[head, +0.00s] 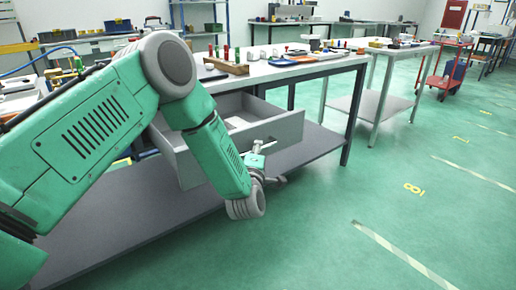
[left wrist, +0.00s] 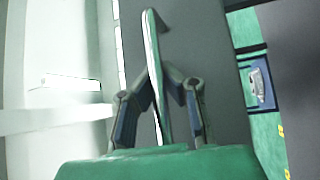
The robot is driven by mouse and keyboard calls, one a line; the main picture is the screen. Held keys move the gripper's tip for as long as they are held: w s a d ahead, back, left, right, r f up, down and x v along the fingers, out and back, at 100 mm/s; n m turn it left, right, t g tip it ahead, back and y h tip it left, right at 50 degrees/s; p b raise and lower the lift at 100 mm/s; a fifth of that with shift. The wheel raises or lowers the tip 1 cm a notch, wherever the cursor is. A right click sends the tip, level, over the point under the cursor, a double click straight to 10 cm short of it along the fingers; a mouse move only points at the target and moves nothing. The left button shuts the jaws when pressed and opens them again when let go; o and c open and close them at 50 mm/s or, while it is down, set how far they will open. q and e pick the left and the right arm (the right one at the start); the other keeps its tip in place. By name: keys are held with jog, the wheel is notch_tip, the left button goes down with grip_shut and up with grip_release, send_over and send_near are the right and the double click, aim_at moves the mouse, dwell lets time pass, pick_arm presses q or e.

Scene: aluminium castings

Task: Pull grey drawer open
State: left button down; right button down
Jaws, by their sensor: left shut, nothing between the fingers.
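The grey drawer (head: 287,132) under the near workbench stands part way out, with its inside visible from above. My left arm hangs across its front panel, and my left gripper (head: 261,160) is low at the front by the handle (head: 266,145). In the left wrist view the fingers of my left gripper (left wrist: 158,78) lie on both sides of a thin curved bar (left wrist: 153,45), seemingly the handle. The gripper is shut with nothing held; whether it touches the bar is unclear. My arm hides part of the drawer front. My right gripper is not in view.
The workbench top (head: 300,68) carries a wooden block (head: 227,67) and small tools. A lower shelf (head: 310,148) runs beneath the drawer. A second table (head: 400,50) and a red trolley (head: 441,80) stand farther right. The green floor at the right front is clear.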

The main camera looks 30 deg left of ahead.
pick_arm(q)
jog(key=shift+s+d+f, duration=0.1)
jog(key=shift+s+f, duration=0.15)
jog(key=shift+f, duration=0.3)
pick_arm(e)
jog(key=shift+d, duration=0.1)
pick_arm(q)
jog(key=c, duration=1.8)
grip_release()
jog(key=shift+d, duration=0.15)
jog(key=shift+o, duration=1)
jog(key=shift+w+d+r, duration=0.15)
jog(key=shift+d, duration=0.1)
jog(key=shift+a+r, duration=0.15)
jog(key=shift+a, duration=0.05)
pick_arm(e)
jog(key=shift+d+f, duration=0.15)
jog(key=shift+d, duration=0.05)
pick_arm(q)
jog(key=shift+a, duration=0.15)
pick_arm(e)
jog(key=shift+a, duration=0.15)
pick_arm(q)
jog(key=shift+s, duration=0.4)
jog(key=v, duration=1.1)
jog(key=shift+d, duration=0.25)
